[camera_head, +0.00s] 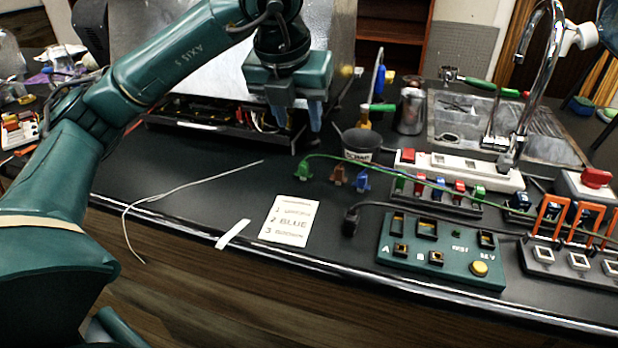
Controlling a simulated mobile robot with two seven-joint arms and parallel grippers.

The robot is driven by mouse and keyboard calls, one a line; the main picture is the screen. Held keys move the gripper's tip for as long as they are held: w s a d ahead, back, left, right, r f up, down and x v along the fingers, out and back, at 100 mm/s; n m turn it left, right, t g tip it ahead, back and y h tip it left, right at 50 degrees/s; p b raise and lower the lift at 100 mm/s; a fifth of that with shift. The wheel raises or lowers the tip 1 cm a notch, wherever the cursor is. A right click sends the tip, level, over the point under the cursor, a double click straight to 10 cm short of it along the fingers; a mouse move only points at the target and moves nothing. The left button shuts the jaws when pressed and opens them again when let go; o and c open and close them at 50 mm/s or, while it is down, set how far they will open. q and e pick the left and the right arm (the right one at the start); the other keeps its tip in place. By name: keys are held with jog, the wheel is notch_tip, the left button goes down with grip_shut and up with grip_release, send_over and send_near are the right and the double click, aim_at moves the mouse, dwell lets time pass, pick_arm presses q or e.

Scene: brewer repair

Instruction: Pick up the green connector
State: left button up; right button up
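The green connector (303,170) stands on the black counter with a green wire running from it to the right. A brown connector (338,175) and a blue connector (362,181) stand in a row to its right. My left gripper (297,122) points down with its two fingers apart and nothing between them. In the picture it is just above the green connector, and a gap shows between them. My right gripper is not in view.
A card reading green, blue, brown (289,221) lies in front of the connectors. A teal panel (440,252) and a connector rack (440,187) stand to the right. A cup (361,146) is behind. An open metal-cased machine (200,118) stands at the back. The counter's left part holds a thin white cable (190,184).

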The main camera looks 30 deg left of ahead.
aim_at(304, 162)
pick_arm(q)
jog(key=x, duration=0.8)
jog(key=a+x, duration=0.1)
jog(key=x, duration=0.3)
jog(key=shift+w+f, duration=0.15)
jog(key=shift+f, duration=0.15)
jog(key=shift+c, duration=0.3)
grip_shut()
